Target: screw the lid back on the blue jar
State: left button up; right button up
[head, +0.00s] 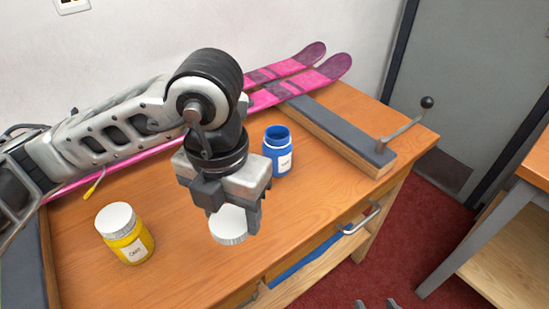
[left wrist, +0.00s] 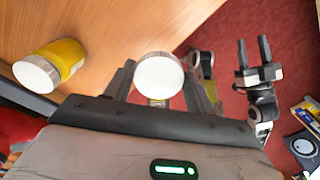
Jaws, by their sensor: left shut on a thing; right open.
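The blue jar (head: 270,158) stands upright and open-topped on the bench, with a white label on its side. My left gripper (head: 236,213) is shut on a white round lid (head: 229,228), in front of the jar and to its left, apart from it. The lid also shows between the fingers in the left wrist view (left wrist: 159,76). Whether the lid touches the bench I cannot tell. My right gripper (left wrist: 254,50) is open and empty over the red floor; only its fingertips show at the bottom of the head view (head: 376,304).
A yellow jar (head: 130,245) with a white lid stands at the front left. Pink skis (head: 300,82) lie along the back by the wall. A grey-topped bar (head: 330,130) with a lever (head: 405,125) is at the right. Bare wood surrounds the blue jar's front.

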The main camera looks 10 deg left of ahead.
pick_arm(q)
jog(key=m, duration=0.2)
jog(key=w+m, duration=0.1)
jog(key=m, duration=0.1)
jog(key=a+m, duration=0.1)
jog(key=m, duration=0.1)
jog(key=shift+w+f, duration=0.2)
jog(key=shift+f, duration=0.15)
jog(key=m, duration=0.4)
jog(key=shift+w+a+f, duration=0.2)
jog(key=shift+w+a, duration=0.05)
jog(key=shift+w, duration=0.15)
jog(key=w+a+f+m, duration=0.1)
jog(key=w+a+m, duration=0.1)
jog(key=m, duration=1)
jog(key=w+a+f+m, duration=0.1)
jog(key=w+a+m, duration=0.1)
jog(key=m, duration=1)
jog(key=shift+w+a+f, duration=0.35)
jog(key=shift+w+a, duration=0.05)
jog(key=shift+w, duration=0.05)
